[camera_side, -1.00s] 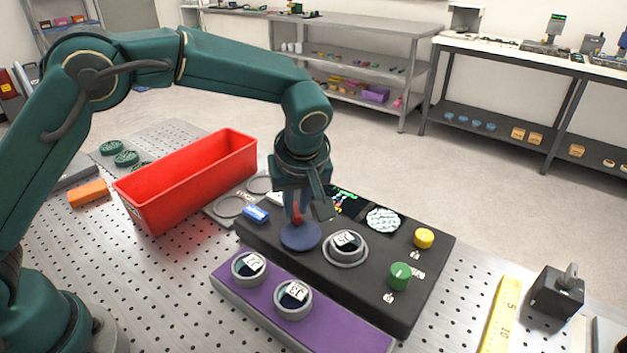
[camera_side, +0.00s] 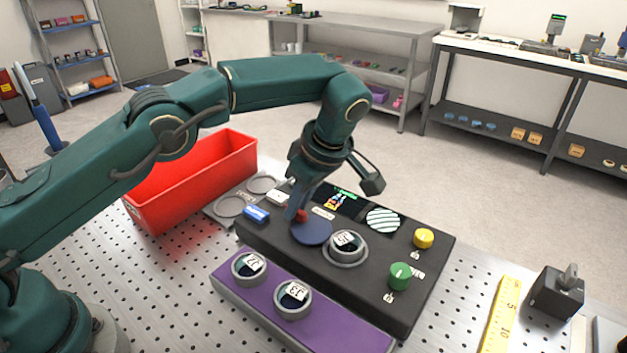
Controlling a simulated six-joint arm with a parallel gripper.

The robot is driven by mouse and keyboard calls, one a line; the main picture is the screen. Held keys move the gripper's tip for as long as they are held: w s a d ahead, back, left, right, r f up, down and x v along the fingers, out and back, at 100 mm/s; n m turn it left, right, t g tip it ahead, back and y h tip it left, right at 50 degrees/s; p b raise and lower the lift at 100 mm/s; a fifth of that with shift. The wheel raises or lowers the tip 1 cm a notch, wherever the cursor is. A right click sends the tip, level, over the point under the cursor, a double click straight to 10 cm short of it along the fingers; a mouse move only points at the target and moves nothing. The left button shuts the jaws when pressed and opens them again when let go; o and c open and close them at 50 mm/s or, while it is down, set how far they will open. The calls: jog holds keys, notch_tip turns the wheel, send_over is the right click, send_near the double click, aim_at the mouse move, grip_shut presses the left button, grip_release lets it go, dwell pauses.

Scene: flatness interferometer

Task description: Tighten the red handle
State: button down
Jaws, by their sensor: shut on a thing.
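The red handle (camera_side: 302,215) shows as a small red part at the lower end of my gripper (camera_side: 297,211). My gripper is shut on the red handle, its fingers pointing down and tilted; they hide most of the handle. A round dark blue disc (camera_side: 314,233) lies at the foot of the handle, on the black instrument box (camera_side: 340,275). A round display (camera_side: 383,221) on the box shows slanted dark and light stripes.
A numbered round part sits in a ring (camera_side: 346,247) right of the blue disc. Yellow (camera_side: 424,238) and green (camera_side: 400,276) knobs stand on the box. A purple block (camera_side: 325,331) with two round parts lies in front. A red bin (camera_side: 195,175) stands behind left.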

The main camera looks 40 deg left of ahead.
dwell(0.4)
jog(key=c, duration=0.9)
grip_release()
jog(key=shift+o, duration=0.2)
jog(key=shift+r, duration=1.65)
jog(key=shift+s+a+r, duration=0.1)
jog(key=shift+r, duration=0.4)
jog(key=s+a+r, duration=0.3)
jog(key=a+r, duration=0.3)
jog(key=a, duration=0.5)
jog(key=shift+r, duration=0.4)
jog(key=shift+r, duration=0.1)
